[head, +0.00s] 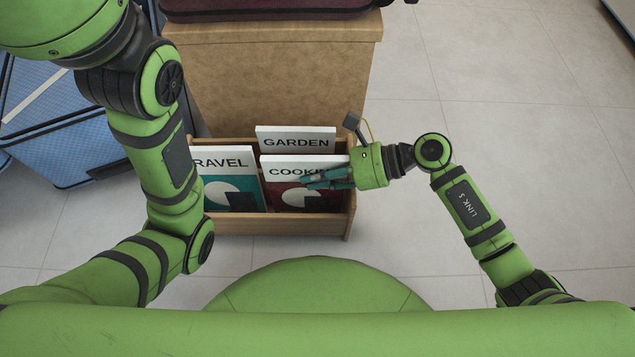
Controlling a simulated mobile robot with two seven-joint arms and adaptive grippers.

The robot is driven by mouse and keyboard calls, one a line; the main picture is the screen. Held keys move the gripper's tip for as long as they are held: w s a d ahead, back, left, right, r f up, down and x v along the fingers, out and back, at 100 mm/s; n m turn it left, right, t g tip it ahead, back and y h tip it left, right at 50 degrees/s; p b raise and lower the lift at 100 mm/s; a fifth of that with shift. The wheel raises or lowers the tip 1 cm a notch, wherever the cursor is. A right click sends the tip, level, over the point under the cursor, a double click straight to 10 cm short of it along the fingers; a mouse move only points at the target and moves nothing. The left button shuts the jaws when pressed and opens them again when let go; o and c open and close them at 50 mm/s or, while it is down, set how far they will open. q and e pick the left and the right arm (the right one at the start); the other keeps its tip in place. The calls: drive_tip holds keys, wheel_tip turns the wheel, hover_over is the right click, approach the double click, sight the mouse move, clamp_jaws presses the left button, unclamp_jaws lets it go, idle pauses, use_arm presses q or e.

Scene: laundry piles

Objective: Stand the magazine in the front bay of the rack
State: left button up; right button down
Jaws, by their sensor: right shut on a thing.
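The wooden rack (285,224) stands on the floor against a brown cabinet. A magazine titled COOKING (285,197), with a dark red cover, is upright at the right of the rack's front, its lower edge hidden behind the front board. My right gripper (318,179) reaches in from the right, its teal fingers shut on this magazine near its upper right part. The fingers and wrist hide part of its title. My left arm comes in from the left and bends up out of the picture; its gripper is not in view.
A teal TRAVEL magazine (232,190) stands left of the COOKING one, partly hidden by my left arm. A GARDEN magazine (296,140) stands behind. A dark red case lies on the cabinet (275,75). A blue suitcase (60,130) is at left. Tiled floor at right is clear.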

wheel_tip(320, 180, down, 2)
drive_tip(key=shift+f+b, duration=0.1)
drive_tip(key=shift+b, duration=0.2)
drive_tip(key=shift+f, duration=0.15)
drive_tip(key=c, duration=1.1)
unclamp_jaws()
